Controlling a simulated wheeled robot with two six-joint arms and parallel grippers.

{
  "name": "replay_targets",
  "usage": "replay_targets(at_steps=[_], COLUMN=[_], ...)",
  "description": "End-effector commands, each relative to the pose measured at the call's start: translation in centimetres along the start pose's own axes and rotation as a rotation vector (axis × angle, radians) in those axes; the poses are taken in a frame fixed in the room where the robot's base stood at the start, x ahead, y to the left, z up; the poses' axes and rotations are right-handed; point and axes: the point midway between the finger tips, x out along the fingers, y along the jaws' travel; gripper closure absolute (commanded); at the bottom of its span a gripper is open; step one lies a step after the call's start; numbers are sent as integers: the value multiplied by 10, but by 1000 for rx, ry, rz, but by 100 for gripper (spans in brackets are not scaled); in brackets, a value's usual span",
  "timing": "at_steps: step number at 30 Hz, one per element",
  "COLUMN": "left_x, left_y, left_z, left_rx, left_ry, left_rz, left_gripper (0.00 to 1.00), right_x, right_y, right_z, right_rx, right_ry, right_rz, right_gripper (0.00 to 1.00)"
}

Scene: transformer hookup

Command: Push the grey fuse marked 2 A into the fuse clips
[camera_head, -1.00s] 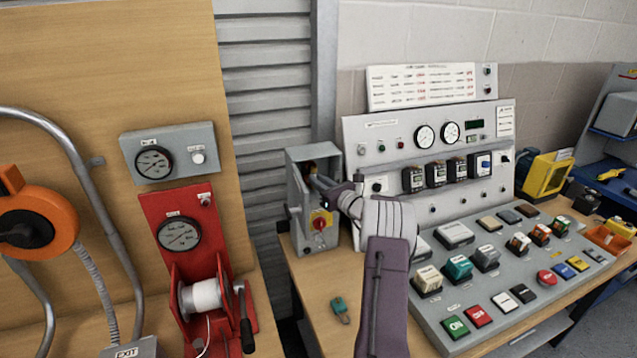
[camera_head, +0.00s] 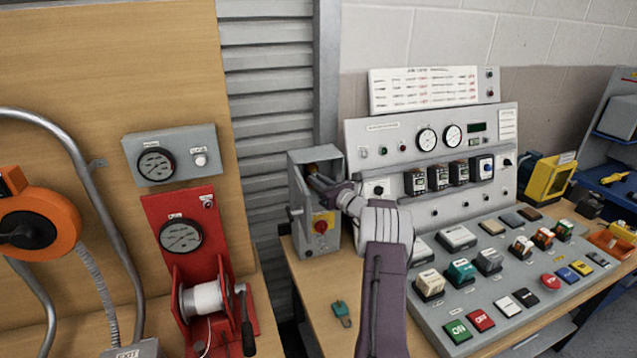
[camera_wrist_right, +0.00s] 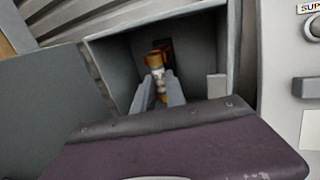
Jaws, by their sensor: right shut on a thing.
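The fuse (camera_wrist_right: 155,62) shows in the right wrist view as a short pale cylinder with brass-coloured bands. It stands inside an open grey metal box, whose wall shows in the right wrist view (camera_wrist_right: 110,62) and in the head view (camera_head: 299,238). My right gripper (camera_wrist_right: 159,88) reaches into the box, its two grey fingers shut on the fuse. An orange-brown part lies behind the fuse's upper end; I cannot tell whether the fuse touches the clips. The 2 A marking is not readable. In the head view my right gripper (camera_head: 318,181) enters the box's opening. My left gripper is not in view.
A red rotary switch (camera_head: 321,226) sits on the box's front. A sloped grey control console (camera_head: 450,318) with several buttons stands to the right. A small teal object (camera_head: 341,309) lies on the wooden bench. A red winch (camera_head: 185,225) stands left.

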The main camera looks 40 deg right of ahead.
Motion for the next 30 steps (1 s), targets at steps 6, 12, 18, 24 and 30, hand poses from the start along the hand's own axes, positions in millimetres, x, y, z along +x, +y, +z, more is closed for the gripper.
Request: replay_targets(at_steps=[6, 12, 18, 24, 30], left_x=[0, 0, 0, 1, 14], left_y=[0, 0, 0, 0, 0], left_z=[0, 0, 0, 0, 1], left_rx=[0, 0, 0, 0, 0], left_ry=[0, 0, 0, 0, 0], left_rz=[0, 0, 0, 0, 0], left_gripper=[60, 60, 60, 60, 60], right_x=[5, 7, 6, 6, -10], right_y=[-1, -2, -2, -2, 2], right_z=[1, 1, 1, 0, -2], right_rx=[1, 0, 0, 0, -1], right_ry=[-2, -3, -2, -1, -1], right_rz=[0, 0, 0, 0, -2], right_gripper=[100, 100, 59, 59, 59])
